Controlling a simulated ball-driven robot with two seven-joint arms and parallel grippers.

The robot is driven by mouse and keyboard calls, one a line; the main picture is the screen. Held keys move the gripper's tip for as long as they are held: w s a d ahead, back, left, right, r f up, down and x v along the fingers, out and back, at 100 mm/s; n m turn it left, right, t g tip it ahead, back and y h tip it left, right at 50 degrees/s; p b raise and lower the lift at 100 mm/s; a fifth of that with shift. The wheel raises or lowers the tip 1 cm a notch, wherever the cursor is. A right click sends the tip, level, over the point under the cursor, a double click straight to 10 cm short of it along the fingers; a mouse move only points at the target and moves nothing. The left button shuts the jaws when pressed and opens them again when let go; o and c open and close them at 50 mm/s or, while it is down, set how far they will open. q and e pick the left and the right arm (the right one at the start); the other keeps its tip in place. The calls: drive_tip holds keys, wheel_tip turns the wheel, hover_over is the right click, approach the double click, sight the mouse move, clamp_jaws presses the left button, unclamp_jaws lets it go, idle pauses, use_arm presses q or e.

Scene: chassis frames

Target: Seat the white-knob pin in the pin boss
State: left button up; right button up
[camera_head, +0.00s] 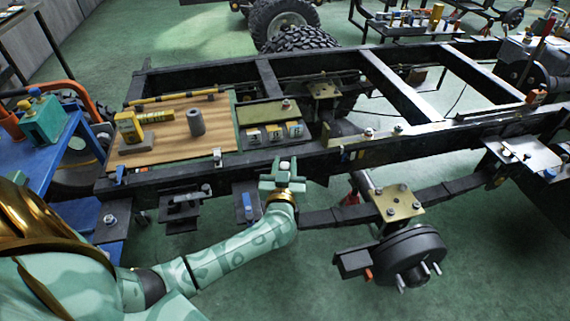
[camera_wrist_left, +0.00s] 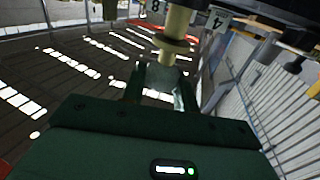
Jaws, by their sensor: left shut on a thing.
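My left gripper (camera_head: 283,178) is over the near frame rail, in front of the numbered blocks. It is shut on the white-knob pin (camera_head: 285,166), whose pale top shows between the fingers. In the left wrist view, a cream shaft with a darker collar (camera_wrist_left: 174,44) stands out beyond the left gripper (camera_wrist_left: 160,80). Labels reading 8 and 4 show near that shaft. I cannot tell for certain which part is the pin boss, or whether the pin touches anything. My right gripper is not in view.
A wooden board (camera_head: 180,135) carries a grey cylinder (camera_head: 196,122) and a yellow tool (camera_head: 129,127). Numbered blocks (camera_head: 274,132) stand below an olive panel (camera_head: 266,113). The chassis rail (camera_head: 355,153) runs across, with a wheel hub (camera_head: 408,257) at the front right.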

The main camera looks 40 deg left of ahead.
use_arm(q)
drive_tip(key=shift+f+b, duration=0.35)
drive_tip(key=shift+f, duration=0.55)
idle(0.3)
drive_tip(key=o, duration=1.2)
drive_tip(key=shift+r, duration=0.1)
drive_tip(key=shift+r+p, duration=1.4)
drive_tip(key=shift+p, duration=0.65)
